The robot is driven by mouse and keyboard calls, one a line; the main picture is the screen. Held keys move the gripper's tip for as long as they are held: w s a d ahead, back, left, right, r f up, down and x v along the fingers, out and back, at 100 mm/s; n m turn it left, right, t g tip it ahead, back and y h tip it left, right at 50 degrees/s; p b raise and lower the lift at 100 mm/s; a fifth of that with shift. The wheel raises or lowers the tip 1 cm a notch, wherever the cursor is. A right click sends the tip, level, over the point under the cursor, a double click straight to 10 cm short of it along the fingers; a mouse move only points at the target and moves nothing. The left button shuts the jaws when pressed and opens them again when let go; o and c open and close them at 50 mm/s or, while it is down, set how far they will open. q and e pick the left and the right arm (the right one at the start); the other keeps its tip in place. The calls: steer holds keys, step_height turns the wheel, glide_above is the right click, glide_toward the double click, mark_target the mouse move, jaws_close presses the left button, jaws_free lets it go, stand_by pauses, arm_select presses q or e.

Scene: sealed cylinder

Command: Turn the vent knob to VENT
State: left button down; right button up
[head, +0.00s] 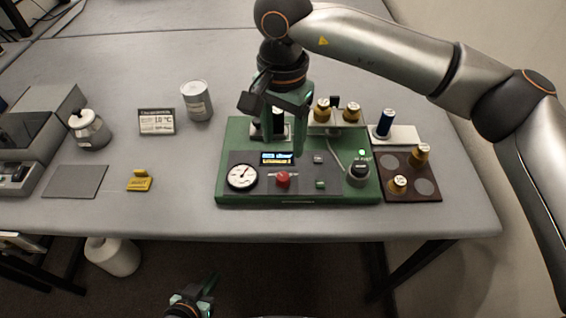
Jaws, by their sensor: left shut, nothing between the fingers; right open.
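A green control unit (226,170) stands near the table's front edge. A black round knob on a grey base (358,172) sits at its right front, below a small lit green lamp. The knob's label is too small to read, so its setting is unclear. A red knob (283,179) sits at the unit's middle front. My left gripper (208,286) is shut and empty, below the table's front edge.
White racks with more vials stand behind.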

mark_target(283, 176)
step_height(283, 176, down, 11)
steer(key=shift+r+p, duration=0.2)
steer(key=shift+p, duration=0.65)
jaws_close()
